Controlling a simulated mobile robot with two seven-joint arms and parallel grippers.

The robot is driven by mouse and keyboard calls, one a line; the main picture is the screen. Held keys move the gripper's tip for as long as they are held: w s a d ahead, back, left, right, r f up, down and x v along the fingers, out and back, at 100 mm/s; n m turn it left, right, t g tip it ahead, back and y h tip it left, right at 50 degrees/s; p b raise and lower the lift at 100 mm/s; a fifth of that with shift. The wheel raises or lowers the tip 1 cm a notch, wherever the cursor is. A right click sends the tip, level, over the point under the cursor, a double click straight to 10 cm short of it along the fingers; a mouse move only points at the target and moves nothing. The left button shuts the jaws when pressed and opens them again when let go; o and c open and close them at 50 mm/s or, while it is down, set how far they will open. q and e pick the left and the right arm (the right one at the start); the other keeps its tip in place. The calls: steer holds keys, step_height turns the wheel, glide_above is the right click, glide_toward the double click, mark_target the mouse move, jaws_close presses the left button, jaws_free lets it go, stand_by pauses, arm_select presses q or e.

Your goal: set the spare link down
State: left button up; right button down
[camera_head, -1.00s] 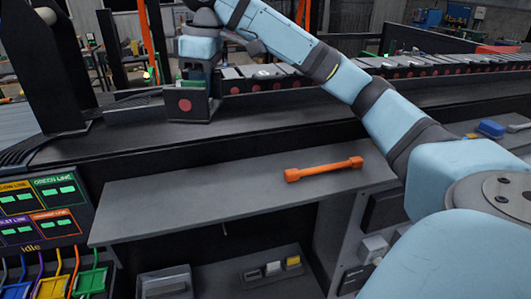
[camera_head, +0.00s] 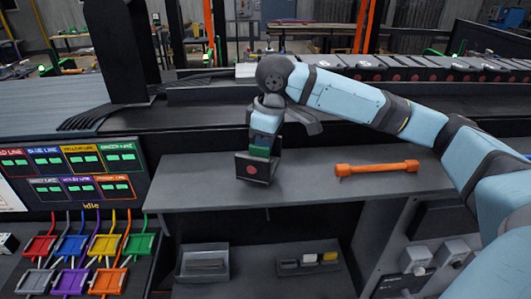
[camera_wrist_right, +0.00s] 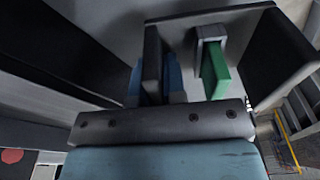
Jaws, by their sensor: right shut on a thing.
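My right gripper (camera_head: 262,149) points down in the head view and is shut on the spare link (camera_head: 252,170), a dark block with a red dot on its face and a green part at its top. The link is over the left part of the grey shelf (camera_head: 190,197); I cannot tell whether it touches the shelf. In the right wrist view, the link's dark side plate (camera_wrist_right: 285,58) and a green part (camera_wrist_right: 215,70) show just beyond the wrist. My left gripper is not in view.
An orange bar tool (camera_head: 376,168) lies on the shelf to the right of the link. Behind is a row of chain links (camera_head: 425,70) with red dots. At left stand a line panel (camera_head: 75,172) and coloured connectors (camera_head: 103,245). The shelf between link and tool is clear.

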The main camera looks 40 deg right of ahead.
steer(key=shift+f, duration=1.5)
steer(key=c, duration=1.2)
jaws_free()
steer(key=shift+f, duration=0.1)
steer(key=r, duration=0.8)
steer(key=s+d+r, duration=0.1)
steer(key=r, duration=0.3)
steer(key=shift+s+r+b, duration=0.1)
steer(key=shift+b, duration=0.25)
steer(key=shift+a, duration=0.1)
